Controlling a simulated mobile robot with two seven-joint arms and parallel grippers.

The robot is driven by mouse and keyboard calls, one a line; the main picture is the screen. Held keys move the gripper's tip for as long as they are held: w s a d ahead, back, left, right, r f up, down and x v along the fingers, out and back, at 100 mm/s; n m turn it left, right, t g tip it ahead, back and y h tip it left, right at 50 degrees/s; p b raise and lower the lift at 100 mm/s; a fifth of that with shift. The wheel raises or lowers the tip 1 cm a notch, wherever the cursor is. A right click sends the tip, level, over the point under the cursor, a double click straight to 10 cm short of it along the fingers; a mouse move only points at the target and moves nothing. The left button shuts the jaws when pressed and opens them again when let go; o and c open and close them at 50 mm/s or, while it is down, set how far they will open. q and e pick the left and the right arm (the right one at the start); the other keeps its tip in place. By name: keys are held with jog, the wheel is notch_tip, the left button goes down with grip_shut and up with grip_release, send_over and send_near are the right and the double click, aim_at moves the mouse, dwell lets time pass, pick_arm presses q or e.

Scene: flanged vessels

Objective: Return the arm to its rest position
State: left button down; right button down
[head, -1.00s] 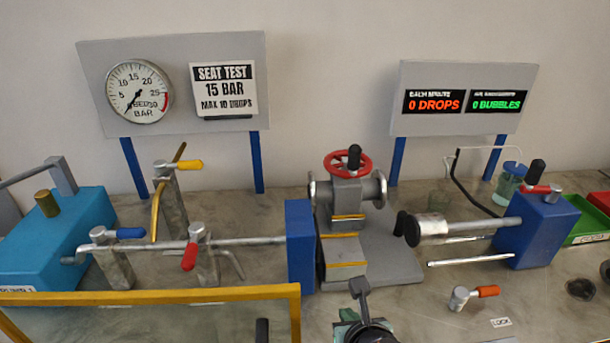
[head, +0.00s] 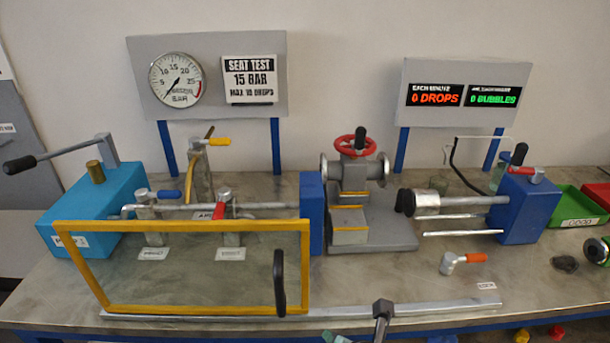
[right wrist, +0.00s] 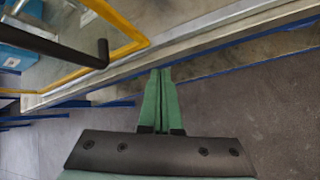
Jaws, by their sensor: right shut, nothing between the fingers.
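My right gripper (right wrist: 161,72) shows in the right wrist view with its two green fingers together and nothing between them. It is just outside the bench's front rail (right wrist: 200,50), over the grey floor; whether it touches the rail is unclear. My left gripper is in neither view.
A yellow-framed clear guard (head: 180,228) with a black handle (head: 279,283) stands at the bench front. A loose orange-handled valve (head: 461,261) lies on the right.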

notch_tip(320, 180, down, 8)
jog(key=s+a+r+m+y, duration=0.1)
jog(key=s+m+y, duration=0.15)
jog(key=m, duration=1.15)
jog(key=s+d+f+m+h, duration=0.3)
jog(key=s+d+f+m, duration=0.7)
jog(key=m, duration=0.5)
notch_tip(320, 180, down, 2)
jog(key=d, duration=0.3)
jog(key=shift+t, duration=0.4)
